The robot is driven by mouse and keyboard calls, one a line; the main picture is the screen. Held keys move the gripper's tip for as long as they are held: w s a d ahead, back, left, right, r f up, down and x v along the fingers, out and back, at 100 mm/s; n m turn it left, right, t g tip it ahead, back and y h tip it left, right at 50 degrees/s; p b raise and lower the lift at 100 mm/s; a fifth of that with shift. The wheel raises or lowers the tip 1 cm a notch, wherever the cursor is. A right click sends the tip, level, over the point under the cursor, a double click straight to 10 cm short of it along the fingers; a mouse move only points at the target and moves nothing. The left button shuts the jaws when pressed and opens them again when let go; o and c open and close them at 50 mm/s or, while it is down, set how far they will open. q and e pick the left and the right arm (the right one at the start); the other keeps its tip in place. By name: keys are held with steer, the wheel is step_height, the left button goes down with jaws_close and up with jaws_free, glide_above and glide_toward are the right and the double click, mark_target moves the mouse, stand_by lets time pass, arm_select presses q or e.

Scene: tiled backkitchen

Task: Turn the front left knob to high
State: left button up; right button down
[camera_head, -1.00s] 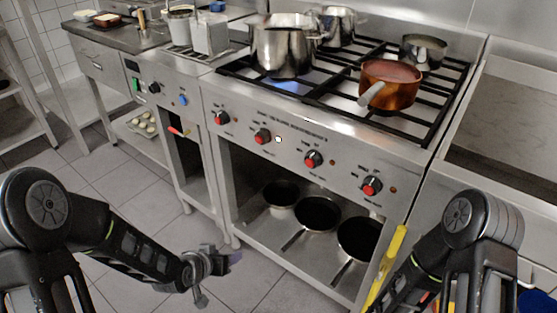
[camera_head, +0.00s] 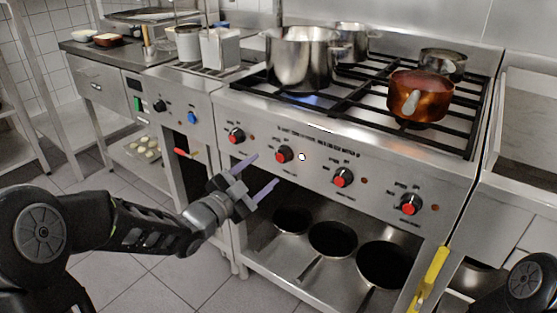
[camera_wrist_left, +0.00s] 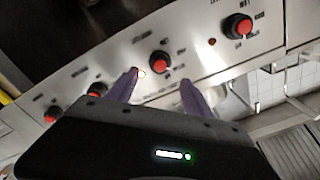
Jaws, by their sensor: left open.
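The stove front carries a row of red-faced knobs with black rims: the leftmost (camera_head: 236,135), the second (camera_head: 283,154), the third (camera_head: 342,177) and the rightmost (camera_head: 410,203). I cannot tell from the markings which is called front left. A small light glows beside the second knob. My left gripper (camera_head: 264,172) is open and empty, just short of the panel below the first two knobs. In the left wrist view, its fingers (camera_wrist_left: 160,78) stand either side of the second knob (camera_wrist_left: 160,62), apparently not touching it; the leftmost knob (camera_wrist_left: 237,26) is farther right. My right gripper is out of view.
A large steel pot (camera_head: 300,58) stands over a blue flame at the stove's left. A yellow handle (camera_head: 432,275) stands at the lower right. Pans (camera_head: 332,238) fill the shelf below.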

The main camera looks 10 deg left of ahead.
mark_target(279, 159)
arm_select(q)
steer(key=x, duration=0.7)
steer(key=shift+w, duration=0.2)
steer(key=shift+c, duration=0.3)
jaws_close()
